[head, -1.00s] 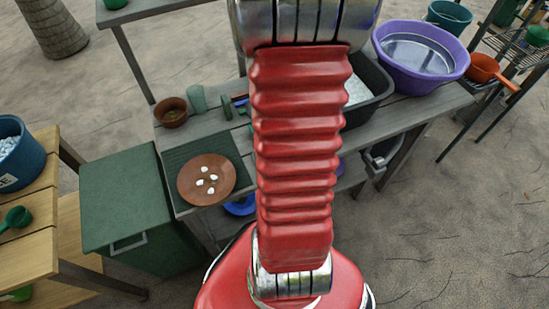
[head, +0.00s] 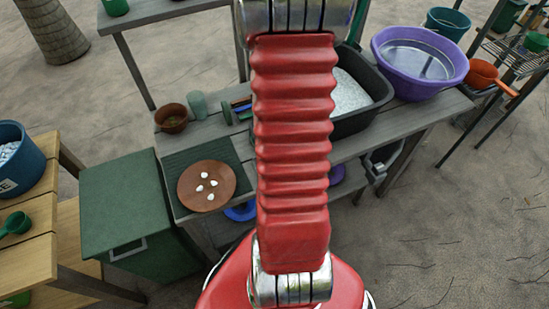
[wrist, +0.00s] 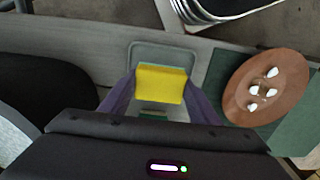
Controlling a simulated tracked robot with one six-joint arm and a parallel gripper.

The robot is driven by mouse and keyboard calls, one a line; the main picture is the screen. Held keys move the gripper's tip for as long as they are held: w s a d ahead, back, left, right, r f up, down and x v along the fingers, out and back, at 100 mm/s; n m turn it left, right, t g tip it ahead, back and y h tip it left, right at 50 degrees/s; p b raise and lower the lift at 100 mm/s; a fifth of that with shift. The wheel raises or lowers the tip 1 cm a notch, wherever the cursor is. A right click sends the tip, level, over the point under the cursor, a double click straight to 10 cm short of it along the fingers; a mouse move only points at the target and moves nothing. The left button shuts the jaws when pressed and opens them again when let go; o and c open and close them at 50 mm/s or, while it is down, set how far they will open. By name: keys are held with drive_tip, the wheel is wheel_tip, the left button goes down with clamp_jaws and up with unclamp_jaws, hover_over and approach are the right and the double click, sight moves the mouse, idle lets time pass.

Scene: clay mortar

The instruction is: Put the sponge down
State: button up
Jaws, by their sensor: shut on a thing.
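The yellow sponge (wrist: 161,84) is between the two purple fingers of my gripper (wrist: 160,88) in the wrist view, and the fingers are shut on it. A pale grey, rounded rectangular tray (wrist: 150,47) shows directly behind the sponge, on the grey bench. The sponge covers part of the tray, and I cannot tell whether they touch. In the head view my red arm hides the gripper and the sponge.
A brown plate (head: 207,186) with several white pieces lies on a dark green mat (head: 183,159). A brown bowl (head: 171,118) and a green cup (head: 197,104) stand behind it. A dark tub (head: 375,84) and a purple basin (head: 419,60) stand to the right.

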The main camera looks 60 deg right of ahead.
drive_tip(key=shift+f, duration=2.05)
drive_tip(key=shift+f, duration=0.1)
drive_tip(key=o, duration=0.8)
drive_tip(key=shift+r, duration=6.1)
